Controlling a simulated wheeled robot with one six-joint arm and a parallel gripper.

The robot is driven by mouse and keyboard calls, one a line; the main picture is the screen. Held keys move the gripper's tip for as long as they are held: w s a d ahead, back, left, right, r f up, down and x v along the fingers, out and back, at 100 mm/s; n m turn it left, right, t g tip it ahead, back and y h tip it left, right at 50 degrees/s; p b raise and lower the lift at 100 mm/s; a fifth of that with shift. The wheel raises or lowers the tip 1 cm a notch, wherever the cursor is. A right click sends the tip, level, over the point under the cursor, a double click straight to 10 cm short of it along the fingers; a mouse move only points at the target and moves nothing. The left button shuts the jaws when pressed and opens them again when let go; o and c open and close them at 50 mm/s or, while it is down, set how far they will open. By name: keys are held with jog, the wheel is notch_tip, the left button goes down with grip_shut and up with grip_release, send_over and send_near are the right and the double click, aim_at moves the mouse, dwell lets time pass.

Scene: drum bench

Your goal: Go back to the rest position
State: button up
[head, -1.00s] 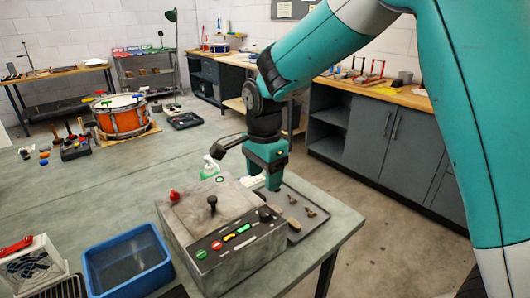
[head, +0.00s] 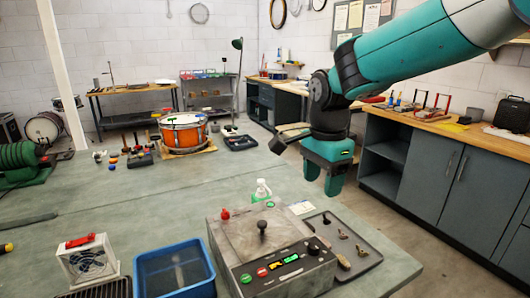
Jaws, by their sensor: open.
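My gripper (head: 321,184) hangs at the right of the head view, fingers pointing down, open with nothing between the fingers. It is above the bench, behind and above the grey tray (head: 372,262) with several small parts on it. The grey metal box (head: 232,250) with a red knob, a black knob and coloured buttons stands in front of it and to the left. My gripper touches nothing that I can see.
A blue bin (head: 143,266) and a small white fan unit (head: 70,257) stand at the front left. A spray bottle (head: 262,188) stands behind the box. An orange drum (head: 184,136) is at the bench's far end. The bench middle (head: 130,205) is mostly clear.

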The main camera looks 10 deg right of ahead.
jog(key=s+a+n+y, duration=0.2)
jog(key=s+n, duration=0.8)
jog(key=s, duration=0.2)
jog(key=s+a+n+y, duration=0.2)
jog(key=s+n, duration=0.9)
jog(key=s, duration=0.1)
jog(key=shift+s+a+r, duration=0.15)
jog(key=shift+s+r, duration=0.05)
jog(key=shift+s, duration=0.05)
